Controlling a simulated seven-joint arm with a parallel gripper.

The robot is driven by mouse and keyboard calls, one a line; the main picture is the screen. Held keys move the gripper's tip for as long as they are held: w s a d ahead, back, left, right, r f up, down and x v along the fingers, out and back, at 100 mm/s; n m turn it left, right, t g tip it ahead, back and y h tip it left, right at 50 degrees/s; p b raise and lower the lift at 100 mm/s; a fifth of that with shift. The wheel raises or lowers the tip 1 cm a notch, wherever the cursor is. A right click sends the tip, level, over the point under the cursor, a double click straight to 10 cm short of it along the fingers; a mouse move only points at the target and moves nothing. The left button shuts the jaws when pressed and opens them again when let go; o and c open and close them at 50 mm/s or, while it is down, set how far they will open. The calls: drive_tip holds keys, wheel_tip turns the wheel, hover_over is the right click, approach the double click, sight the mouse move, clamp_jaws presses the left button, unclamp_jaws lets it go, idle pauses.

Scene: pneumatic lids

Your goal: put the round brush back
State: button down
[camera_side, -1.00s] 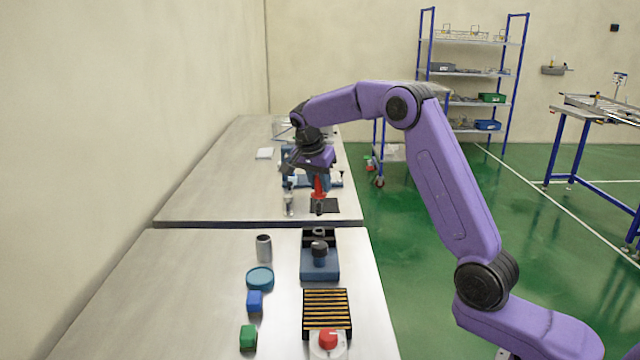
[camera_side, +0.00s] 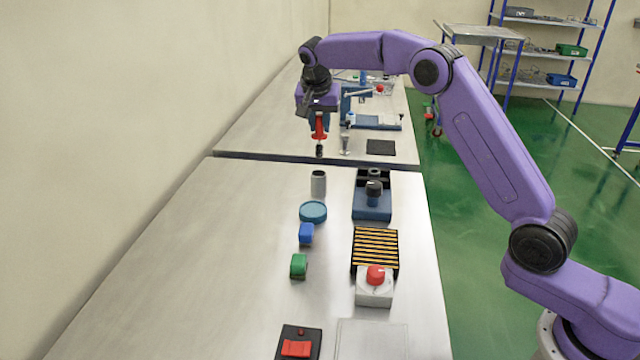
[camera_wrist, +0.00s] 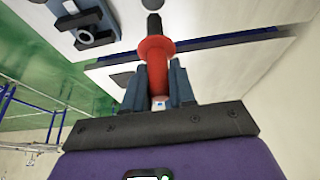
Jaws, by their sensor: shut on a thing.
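My gripper (camera_side: 319,122) is shut on the round brush (camera_side: 320,130), which has a red handle and a dark lower end. The brush hangs upright, tip down, close to the gap between the two tables. In the wrist view my gripper's blue fingers (camera_wrist: 158,92) close around the red handle of the brush (camera_wrist: 154,50), and its black end points away from me. A grey open-topped cylinder (camera_side: 318,183) stands on the near table, below the brush in the side view. Whether it is the brush's holder, I cannot tell.
A silver clamp-like post (camera_side: 345,143) and a black mat (camera_side: 381,147) are right of the brush.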

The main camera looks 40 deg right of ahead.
sight(319, 152)
drive_tip(key=shift+a+f, duration=0.1)
drive_tip(key=shift+f, duration=4.65)
drive_tip(key=shift+f, duration=0.45)
drive_tip(key=c, duration=0.9)
unclamp_jaws()
drive_tip(key=shift+c, duration=0.2)
